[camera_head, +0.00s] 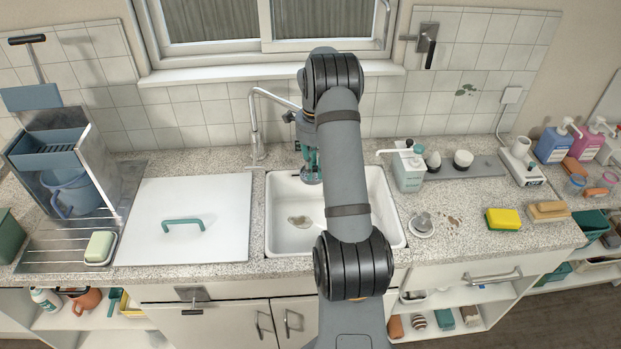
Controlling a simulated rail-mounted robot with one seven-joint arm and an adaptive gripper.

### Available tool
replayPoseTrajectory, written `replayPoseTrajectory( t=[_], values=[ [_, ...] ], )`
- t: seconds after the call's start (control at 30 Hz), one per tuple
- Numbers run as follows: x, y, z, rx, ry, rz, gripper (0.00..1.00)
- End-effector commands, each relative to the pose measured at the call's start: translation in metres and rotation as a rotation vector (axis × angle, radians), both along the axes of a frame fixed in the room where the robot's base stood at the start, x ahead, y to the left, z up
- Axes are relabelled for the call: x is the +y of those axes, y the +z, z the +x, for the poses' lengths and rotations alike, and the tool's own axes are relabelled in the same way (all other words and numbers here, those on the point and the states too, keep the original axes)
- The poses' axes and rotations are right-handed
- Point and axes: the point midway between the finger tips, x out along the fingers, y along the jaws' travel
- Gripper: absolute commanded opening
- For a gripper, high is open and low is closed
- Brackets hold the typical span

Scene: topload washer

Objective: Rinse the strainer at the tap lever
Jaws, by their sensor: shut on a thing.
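My gripper (310,165) points down over the back of the white sink (385,215), close to the tap. It is shut on a small greyish, round-edged thing (311,179) that looks like the strainer; the fingers hide most of it. The held thing is above the sink floor. The tap (257,125) is a tall metal pipe behind the sink, its spout reaching right towards my gripper. My arm covers the sink's middle and right part. I cannot clearly make out the tap lever. A brownish patch (299,221) shows on the sink floor.
A white board with a green handle (183,226) lies left of the sink. A soap dispenser (408,168) stands at the sink's back right. A round metal piece (422,223) sits on the right counter by brown crumbs. A yellow sponge (503,219) lies further right.

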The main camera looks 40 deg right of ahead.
Motion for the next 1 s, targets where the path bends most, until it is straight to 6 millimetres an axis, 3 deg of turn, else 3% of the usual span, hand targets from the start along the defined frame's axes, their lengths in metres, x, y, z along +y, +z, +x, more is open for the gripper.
replayPoseTrajectory(
  t=[0.47,1.0],
  values=[
    [0.008,-0.001,-0.002,-0.001,0.0,-0.001,0.0],
    [0.021,-0.003,-0.047,-0.001,0.0,-0.001,0.0]
  ],
)
